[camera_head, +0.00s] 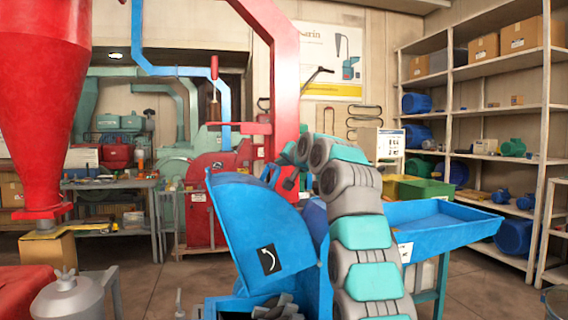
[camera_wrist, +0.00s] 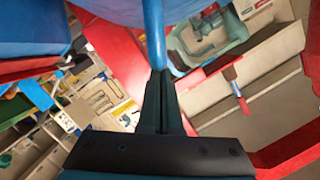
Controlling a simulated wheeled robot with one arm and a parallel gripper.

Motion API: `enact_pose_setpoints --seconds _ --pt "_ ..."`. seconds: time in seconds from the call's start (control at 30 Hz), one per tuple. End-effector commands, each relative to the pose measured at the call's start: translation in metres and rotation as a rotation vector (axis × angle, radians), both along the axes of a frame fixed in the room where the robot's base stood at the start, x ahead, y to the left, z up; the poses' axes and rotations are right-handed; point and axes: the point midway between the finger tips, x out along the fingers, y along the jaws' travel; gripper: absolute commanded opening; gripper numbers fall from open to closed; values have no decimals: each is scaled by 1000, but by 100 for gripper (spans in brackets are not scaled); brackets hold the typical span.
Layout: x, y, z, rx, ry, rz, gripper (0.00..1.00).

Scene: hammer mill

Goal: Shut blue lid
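The blue lid (camera_head: 262,235) stands open in the head view, a large tilted panel with a black label bearing a white curved arrow. It is on a blue machine body, mostly hidden below. My gripper (camera_head: 289,180) is beside the lid's upper right edge; my arm hides part of this area. In the wrist view, my gripper's dark green fingers (camera_wrist: 160,78) look closed together. Their tips are right by a blue edge (camera_wrist: 155,35), likely part of the lid. I cannot tell if they touch it, and nothing is clearly held.
A blue tray (camera_head: 440,225) extends right of my arm. A red hopper (camera_head: 40,80) hangs at the left. A grey metal vessel (camera_head: 68,298) stands at lower left. Shelves (camera_head: 500,105) line the right wall. A red column (camera_head: 285,80) rises behind the lid. Some floor is clear at lower right.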

Motion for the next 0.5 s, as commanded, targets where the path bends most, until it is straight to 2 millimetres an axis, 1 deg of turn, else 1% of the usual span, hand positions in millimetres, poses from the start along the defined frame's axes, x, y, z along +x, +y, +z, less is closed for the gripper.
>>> enact_pose_setpoints --seconds 0.5 --pt "-2 7 -3 -22 -3 1 0"
